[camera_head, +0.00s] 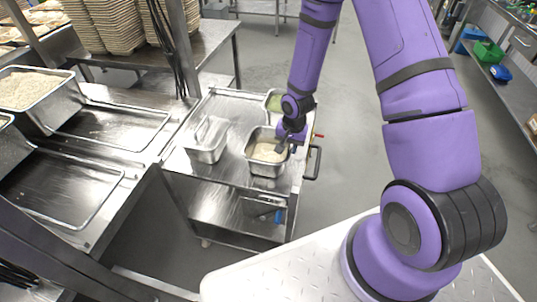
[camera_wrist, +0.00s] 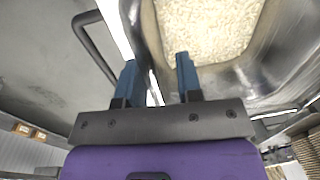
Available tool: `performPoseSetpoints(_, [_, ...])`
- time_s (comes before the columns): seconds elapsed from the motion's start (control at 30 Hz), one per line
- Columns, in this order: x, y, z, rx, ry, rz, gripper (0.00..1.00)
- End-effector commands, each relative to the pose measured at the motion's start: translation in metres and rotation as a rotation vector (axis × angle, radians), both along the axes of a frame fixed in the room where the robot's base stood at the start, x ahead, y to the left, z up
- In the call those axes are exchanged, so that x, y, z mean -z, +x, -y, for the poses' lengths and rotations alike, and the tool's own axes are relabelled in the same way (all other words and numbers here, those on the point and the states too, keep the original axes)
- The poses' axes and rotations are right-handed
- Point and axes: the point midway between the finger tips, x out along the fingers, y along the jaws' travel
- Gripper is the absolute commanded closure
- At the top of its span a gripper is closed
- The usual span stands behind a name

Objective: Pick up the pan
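A metal pan (camera_head: 267,171) of white rice stands on the right side of the steel cart's top. Its rice and inner wall fill the upper right of the wrist view (camera_wrist: 244,84). My gripper (camera_head: 281,147) is at the pan's right side, pointing down. In the wrist view, its two blue fingers (camera_wrist: 158,62) are apart, with a gap between them. One finger appears over the inside of the pan and the other outside its wall. Whether either finger touches the wall cannot be told.
An empty metal pan (camera_head: 207,154) stands left of the rice pan on the cart (camera_head: 226,179). The cart's handle (camera_head: 314,162) is just right of my gripper. A counter at left holds a larger rice pan (camera_head: 52,103) and shallow trays (camera_head: 62,190).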

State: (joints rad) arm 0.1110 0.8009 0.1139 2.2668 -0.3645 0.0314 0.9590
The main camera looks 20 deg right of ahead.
Motion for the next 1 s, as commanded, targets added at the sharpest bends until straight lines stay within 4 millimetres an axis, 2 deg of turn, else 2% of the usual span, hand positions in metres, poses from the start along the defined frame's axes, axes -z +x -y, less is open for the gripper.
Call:
performPoseSetpoints(0.1, [0.017, 0.001, 0.0, 0.0, 0.0, -0.003, 0.67])
performPoseSetpoints(0.23, [0.029, 0.003, -0.001, -0.002, 0.0, -0.001, 0.67])
performPoseSetpoints(0.57, [0.034, 0.003, -0.001, 0.0, 0.0, 0.0, 0.67])
performPoseSetpoints(0.7, [0.033, 0.003, -0.001, 0.0, 0.0, 0.0, 0.99])
performPoseSetpoints(1.0, [0.033, 0.003, -0.001, 0.0, 0.0, 0.001, 1.0])
